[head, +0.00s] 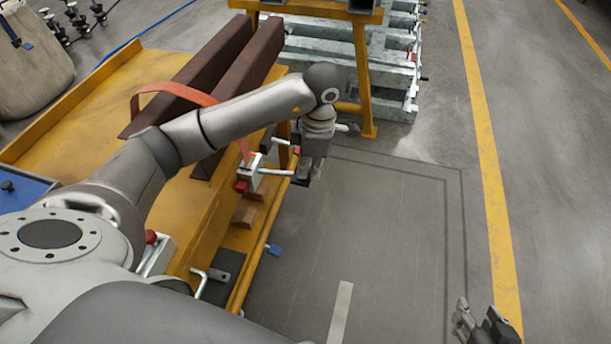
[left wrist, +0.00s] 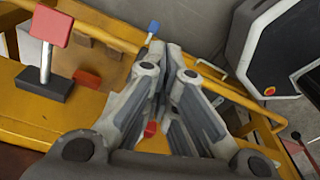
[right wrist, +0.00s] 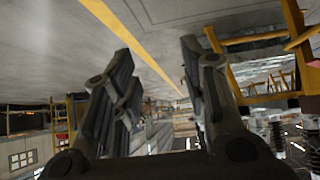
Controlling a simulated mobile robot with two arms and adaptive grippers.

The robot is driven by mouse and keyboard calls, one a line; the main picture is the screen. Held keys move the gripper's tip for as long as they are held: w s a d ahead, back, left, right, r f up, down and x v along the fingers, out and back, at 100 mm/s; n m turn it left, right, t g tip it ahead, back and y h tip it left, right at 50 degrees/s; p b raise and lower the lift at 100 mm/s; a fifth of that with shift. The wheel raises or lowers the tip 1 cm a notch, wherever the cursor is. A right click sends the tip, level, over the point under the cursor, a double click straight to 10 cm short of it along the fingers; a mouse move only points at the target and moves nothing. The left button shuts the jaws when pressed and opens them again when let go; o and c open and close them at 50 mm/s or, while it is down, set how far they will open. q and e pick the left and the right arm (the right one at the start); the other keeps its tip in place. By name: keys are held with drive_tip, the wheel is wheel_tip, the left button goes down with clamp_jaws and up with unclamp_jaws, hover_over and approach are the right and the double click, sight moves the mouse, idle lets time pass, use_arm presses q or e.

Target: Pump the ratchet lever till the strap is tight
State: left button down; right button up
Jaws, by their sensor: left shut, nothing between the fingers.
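The orange-red strap (head: 172,89) runs over dark brown beams (head: 205,75) on a yellow cart and down its right side to the ratchet (head: 250,176). The ratchet is a pale metal block with red parts, and a thin bar (head: 276,171) reaches right from it to a dark end beside my left gripper (head: 304,176). My left gripper is shut and empty, its fingers together in the left wrist view (left wrist: 172,55). Whether it touches the bar is unclear. My right gripper (head: 478,318) is low at the right over the floor; its fingers stand apart in the right wrist view (right wrist: 158,48).
The yellow cart deck (head: 85,125) fills the left. A yellow frame (head: 362,70) and stacked grey metal frames (head: 392,85) stand behind. A blue-tipped bar (head: 273,249) sticks out below the cart edge. The grey floor (head: 390,230) to the right is clear.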

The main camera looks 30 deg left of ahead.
sight(309, 177)
use_arm(q)
wheel_tip(309, 177, down, 3)
drive_tip(key=shift+s+f+b, duration=0.1)
drive_tip(key=shift+f+b, duration=0.1)
drive_tip(key=shift+b, duration=0.95)
drive_tip(key=d, duration=0.1)
drive_tip(key=w+d+r, duration=0.1)
drive_tip(key=shift+w+d+p, duration=0.3)
drive_tip(key=shift+p, duration=0.05)
use_arm(e)
drive_tip(key=w+a+r+t+y, duration=0.1)
drive_tip(key=w+a+r+t, duration=0.1)
drive_tip(key=w+r+t, duration=0.2)
wheel_tip(309, 177, up, 2)
drive_tip(key=shift+w+a+r+t, duration=0.2)
drive_tip(key=shift+w+t, duration=0.2)
drive_tip(key=shift+w, duration=0.3)
use_arm(q)
drive_tip(key=shift+r, duration=0.1)
wheel_tip(309, 177, up, 12)
drive_tip(key=d, duration=0.1)
drive_tip(key=shift+w, duration=0.35)
